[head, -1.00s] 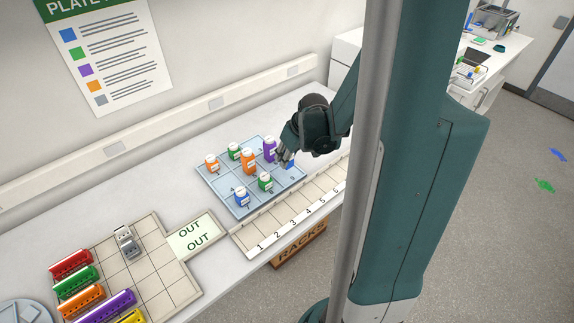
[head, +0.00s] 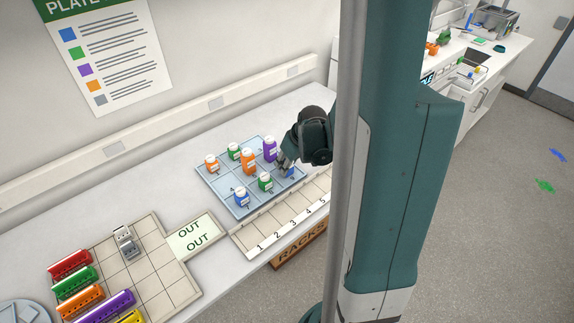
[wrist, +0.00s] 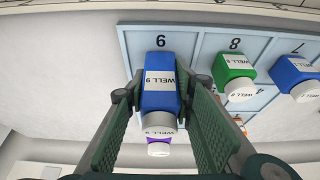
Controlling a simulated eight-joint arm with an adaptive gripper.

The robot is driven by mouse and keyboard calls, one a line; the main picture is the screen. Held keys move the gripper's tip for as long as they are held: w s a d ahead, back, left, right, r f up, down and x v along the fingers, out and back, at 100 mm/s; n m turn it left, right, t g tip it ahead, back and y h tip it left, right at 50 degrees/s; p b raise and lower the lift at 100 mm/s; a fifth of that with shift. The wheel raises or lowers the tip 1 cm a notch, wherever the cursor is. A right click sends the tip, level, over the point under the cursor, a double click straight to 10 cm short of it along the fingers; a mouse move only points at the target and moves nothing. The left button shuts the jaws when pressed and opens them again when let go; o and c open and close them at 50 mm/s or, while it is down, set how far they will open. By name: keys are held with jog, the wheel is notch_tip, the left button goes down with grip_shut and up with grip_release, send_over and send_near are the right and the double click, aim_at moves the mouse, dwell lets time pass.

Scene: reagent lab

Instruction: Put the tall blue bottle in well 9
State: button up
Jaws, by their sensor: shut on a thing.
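The tall blue bottle (wrist: 160,95), labelled WELL 9, is between the fingers of my gripper (wrist: 158,100) in the wrist view. My gripper is shut on it. In the head view my gripper (head: 286,164) is low at the front right corner of the blue tray (head: 217,192), and a bit of blue (head: 291,172) shows below the fingers. The bottle is at the cell by the printed 9 (wrist: 160,42). I cannot tell whether its base touches the cell floor.
A green bottle (head: 265,182) and a shorter blue bottle (head: 242,197) stand along the tray's front row. Orange bottles (head: 248,162), a purple bottle (head: 270,149) and another green bottle (head: 234,151) stand behind. A numbered rack strip (head: 285,221) lies in front.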

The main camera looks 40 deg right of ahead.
jog(key=shift+f, duration=0.15)
jog(key=o, duration=0.9)
jog(key=shift+r, duration=0.2)
jog(key=p+v, duration=0.1)
jog(key=v, duration=1)
jog(key=shift+s+r, duration=0.25)
jog(key=shift+r, duration=0.1)
jog(key=shift+a, duration=0.1)
dwell(0.7)
